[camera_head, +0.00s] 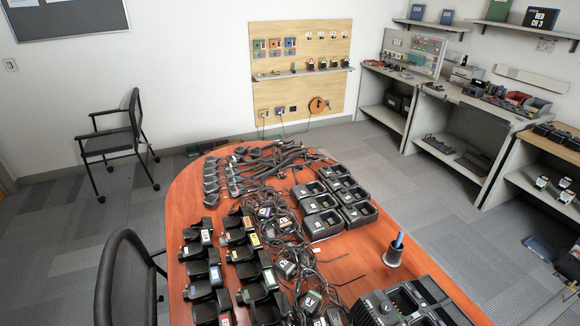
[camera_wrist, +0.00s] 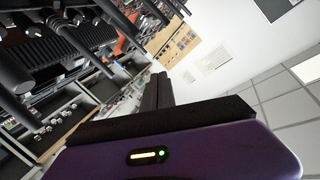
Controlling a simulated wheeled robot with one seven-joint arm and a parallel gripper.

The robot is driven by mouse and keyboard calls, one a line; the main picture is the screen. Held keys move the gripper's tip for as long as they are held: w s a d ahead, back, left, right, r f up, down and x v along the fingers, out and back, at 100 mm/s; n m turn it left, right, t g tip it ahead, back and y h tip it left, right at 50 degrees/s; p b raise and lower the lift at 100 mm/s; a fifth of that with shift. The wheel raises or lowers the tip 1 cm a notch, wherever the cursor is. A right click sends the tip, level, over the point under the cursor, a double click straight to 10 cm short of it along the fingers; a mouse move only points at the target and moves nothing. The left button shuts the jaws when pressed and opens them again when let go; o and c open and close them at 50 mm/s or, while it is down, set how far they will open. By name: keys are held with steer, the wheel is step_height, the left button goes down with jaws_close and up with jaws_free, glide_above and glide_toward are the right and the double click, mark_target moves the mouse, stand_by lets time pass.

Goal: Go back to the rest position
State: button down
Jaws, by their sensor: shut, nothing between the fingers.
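My gripper (camera_wrist: 158,90) shows in the wrist view as two dark fingers pressed together above a purple housing with a small lit indicator. It is shut and holds nothing. It points toward the room, with the wrist view turned on its side. My gripper and arm do not show in the head view. The reddish wooden table (camera_head: 178,245) fills the front middle of the head view. Its top is crowded with radios, chargers and cables.
A black multi-slot charger (camera_head: 415,305) and a dark cup with a blue item (camera_head: 393,257) stand at the table's right. Chairs (camera_head: 112,145) (camera_head: 128,280) stand at the left. A pegboard (camera_head: 300,65) hangs at the back wall; shelving (camera_head: 455,150) lines the right. Carpet between is open.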

steer(key=s+d+f+n+b, duration=0.1)
steer(key=s+d+n+b, duration=0.1)
steer(key=s, duration=0.5)
steer(key=s+d+f+n+b, duration=0.2)
steer(key=s+d+n, duration=0.2)
steer(key=s+d, duration=0.2)
steer(key=shift+s+n+g, duration=0.3)
steer(key=shift+s+g, duration=0.1)
